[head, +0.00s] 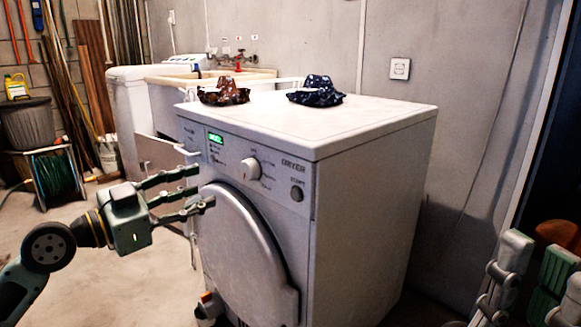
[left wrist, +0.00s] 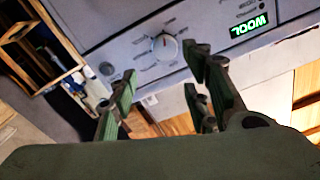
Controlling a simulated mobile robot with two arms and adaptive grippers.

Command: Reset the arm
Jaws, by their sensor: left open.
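My left gripper (head: 200,187) is in front of the white dryer (head: 375,185), at the left side of its front, near the top of the round door (head: 238,240). Its fingers are spread and hold nothing; whether they touch the dryer I cannot tell. In the left wrist view the open left fingers (left wrist: 160,85) lie below the dryer's dial (left wrist: 165,48) and a green display reading WOOL (left wrist: 250,27). My right gripper (head: 535,270) is at the lower right edge of the head view, with its fingers apart and nothing between them. Part of it is cut off.
A brown patterned cloth (head: 224,93) and a dark blue patterned cloth (head: 317,92) lie on the dryer top. Wooden boards, a bin (head: 27,125) and a hose reel are at the left. The floor at left front is clear.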

